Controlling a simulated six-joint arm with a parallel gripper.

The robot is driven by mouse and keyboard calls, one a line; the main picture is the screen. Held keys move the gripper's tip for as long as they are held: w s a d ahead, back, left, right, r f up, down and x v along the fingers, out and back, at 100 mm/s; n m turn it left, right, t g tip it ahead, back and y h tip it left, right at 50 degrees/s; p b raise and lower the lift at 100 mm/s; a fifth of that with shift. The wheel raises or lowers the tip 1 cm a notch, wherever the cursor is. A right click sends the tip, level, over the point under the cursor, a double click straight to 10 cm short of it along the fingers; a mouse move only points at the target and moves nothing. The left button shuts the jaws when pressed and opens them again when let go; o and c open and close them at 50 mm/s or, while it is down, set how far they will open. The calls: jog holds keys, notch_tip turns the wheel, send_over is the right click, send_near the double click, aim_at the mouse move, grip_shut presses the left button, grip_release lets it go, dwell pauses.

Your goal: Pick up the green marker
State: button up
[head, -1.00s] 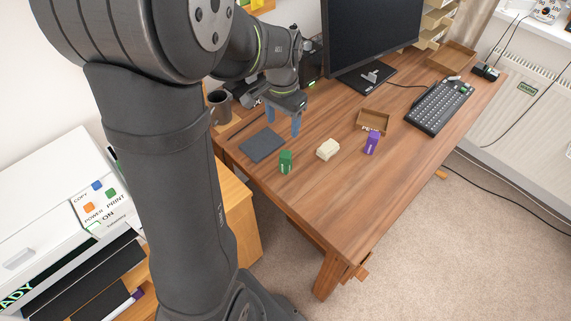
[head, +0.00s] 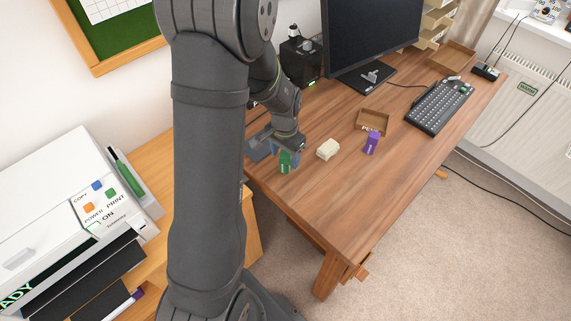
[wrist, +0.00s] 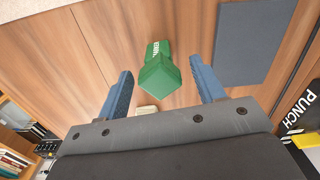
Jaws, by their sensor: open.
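The green marker (head: 285,167) is a short, block-like green piece with white lettering, on the wooden desk near its left front edge. In the wrist view the green marker (wrist: 160,72) shows between my two blue fingers, with gaps on both sides. My gripper (head: 284,152) is open, just behind and above the marker, and holds nothing. In the wrist view my gripper (wrist: 162,73) points down toward the desk. The exact height of the fingertips above the marker is hard to tell.
A cream block (head: 328,149) and a purple block (head: 371,143) stand to the right. A dark mat (wrist: 246,42) lies beside the marker. Further off are a small open brown box (head: 373,121), a keyboard (head: 440,106) and a monitor (head: 370,35). The desk's front right is clear.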

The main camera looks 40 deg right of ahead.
aim_at(285, 169)
notch_tip(285, 169, down, 3)
jog(key=shift+d+f, duration=0.1)
jog(key=c, duration=1)
jog(key=shift+o, duration=0.2)
